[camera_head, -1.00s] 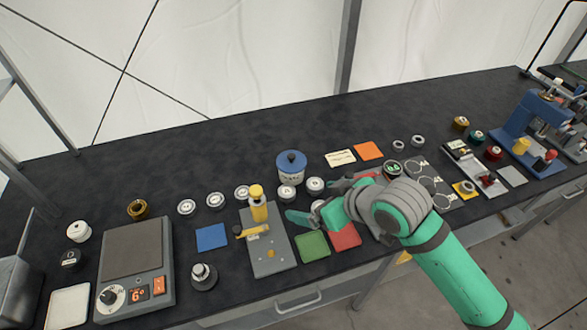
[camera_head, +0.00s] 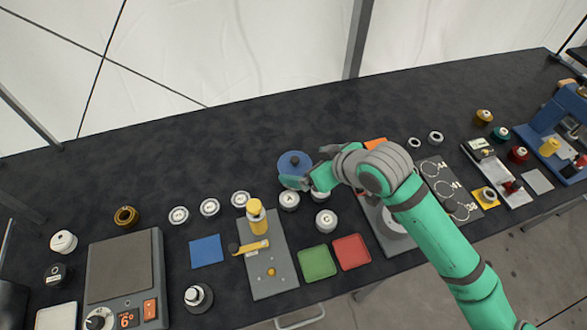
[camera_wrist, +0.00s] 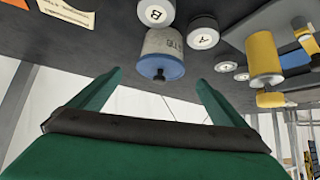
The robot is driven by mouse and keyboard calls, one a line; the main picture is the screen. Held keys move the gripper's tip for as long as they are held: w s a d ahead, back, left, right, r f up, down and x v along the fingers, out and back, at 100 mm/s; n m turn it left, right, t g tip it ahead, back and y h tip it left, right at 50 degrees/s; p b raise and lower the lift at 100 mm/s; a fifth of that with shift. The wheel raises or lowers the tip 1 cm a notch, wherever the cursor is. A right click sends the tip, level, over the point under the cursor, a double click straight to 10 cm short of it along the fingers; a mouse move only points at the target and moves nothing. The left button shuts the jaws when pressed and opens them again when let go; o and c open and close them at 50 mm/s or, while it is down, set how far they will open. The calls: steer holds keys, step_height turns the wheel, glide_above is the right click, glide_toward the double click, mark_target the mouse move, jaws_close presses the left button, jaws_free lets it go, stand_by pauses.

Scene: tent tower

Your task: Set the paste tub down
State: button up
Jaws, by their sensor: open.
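The paste tub (camera_head: 293,161) appears to be the round white tub with a blue lid and dark knob. It stands upright on the dark bench, behind the yellow clamp fixture. In the wrist view the tub (camera_wrist: 162,50) shows a partly readable label and lies ahead, between the two fingers. My gripper (camera_head: 309,172) is open at the tub's right front side, and my fingers hide part of the tub's lower body. In the wrist view my gripper (camera_wrist: 160,77) shows its fingertips spread on either side of the lid. I cannot tell whether they touch it.
White lettered jars (camera_head: 289,201) stand close in front of the tub. The grey plate with the yellow clamp (camera_head: 256,218), a green square (camera_head: 317,262) and a red square (camera_head: 351,252) lie nearer. The bench behind the tub is clear.

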mark_target(296, 165)
steer(key=shift+w+a+f, duration=0.15)
steer(key=shift+f, duration=0.2)
steer(key=shift+w+a+f, duration=0.1)
steer(key=shift+f, duration=0.25)
steer(key=shift+w+a+f, duration=0.4)
steer(key=shift+a+f, duration=0.05)
steer(key=x, duration=0.4)
steer(key=shift+w+a, duration=0.1)
steer(key=shift+w, duration=0.15)
steer(key=c, duration=1.5)
steer(key=shift+o, duration=0.2)
